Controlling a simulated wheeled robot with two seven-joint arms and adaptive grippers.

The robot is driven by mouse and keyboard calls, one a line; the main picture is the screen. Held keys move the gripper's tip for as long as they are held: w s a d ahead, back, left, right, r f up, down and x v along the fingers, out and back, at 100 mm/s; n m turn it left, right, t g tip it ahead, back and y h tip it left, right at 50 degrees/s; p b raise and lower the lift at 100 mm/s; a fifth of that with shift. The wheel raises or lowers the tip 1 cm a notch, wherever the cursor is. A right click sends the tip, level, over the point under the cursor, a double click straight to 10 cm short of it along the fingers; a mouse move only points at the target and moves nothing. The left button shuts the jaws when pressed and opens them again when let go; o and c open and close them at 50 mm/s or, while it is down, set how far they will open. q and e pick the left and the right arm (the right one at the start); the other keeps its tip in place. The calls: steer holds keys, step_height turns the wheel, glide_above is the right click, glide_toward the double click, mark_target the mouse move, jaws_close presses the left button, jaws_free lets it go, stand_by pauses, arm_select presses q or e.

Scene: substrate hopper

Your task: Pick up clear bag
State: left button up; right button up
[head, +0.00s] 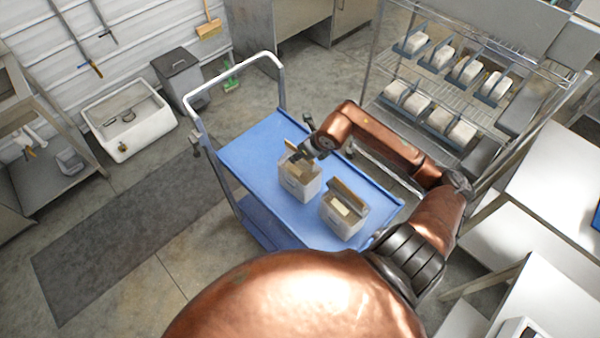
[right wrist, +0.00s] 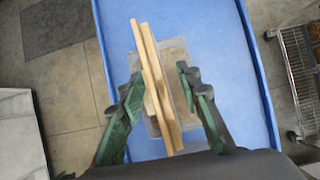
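Two whitish, box-shaped containers stand upright on the blue cart in the head view, a far one (head: 298,186) and a near one (head: 343,219). Both have brown strips at the top and tan contents. Cannot tell which is the clear bag. My right gripper (head: 299,156) is over the far one. In the right wrist view, a translucent-walled container (right wrist: 178,62) with two tan strips (right wrist: 155,85) across it lies below my right gripper (right wrist: 160,74). Its green fingers are spread to either side, with no grip visible. My left gripper is not in view.
The blue cart (head: 250,150) has a white handle at its far left end and free top there. A wire rack (head: 455,75) with several white packs in trays stands at the right. A white sink (head: 128,118) and grey bin (head: 180,75) are at the left.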

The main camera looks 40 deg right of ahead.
steer(key=shift+c, duration=0.6)
jaws_close()
steer(key=shift+w+r, duration=0.1)
steer(key=shift+r, duration=0.1)
